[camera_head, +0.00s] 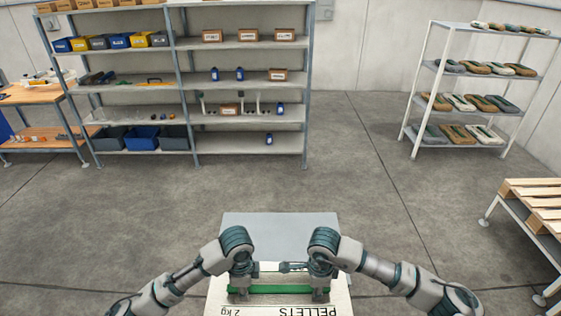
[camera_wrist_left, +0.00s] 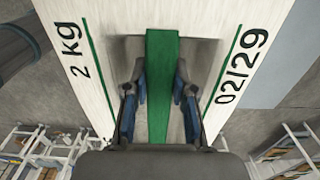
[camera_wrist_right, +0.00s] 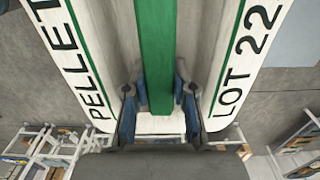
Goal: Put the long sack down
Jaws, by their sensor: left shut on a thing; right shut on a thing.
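The long sack (camera_head: 265,305) is white with black print and a green stripe, at the bottom centre of the head view. It also fills the upper part of the left wrist view (camera_wrist_left: 75,60) and the right wrist view (camera_wrist_right: 70,60). My left gripper (camera_head: 240,292) is shut on the sack, its fingers on either side of the green stripe. My right gripper (camera_head: 320,292) is shut on the same stripe further right. The near part of the sack is cut off. A flat grey surface (camera_head: 280,222) shows just beyond it; I cannot tell whether they touch.
A grey shelf unit (camera_head: 245,86) with boxes, bins and bottles stands at the back. A white rack (camera_head: 420,90) with several small sacks is at the back right. A stand with a wooden pallet (camera_head: 535,205) is at the right edge. The floor between is clear.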

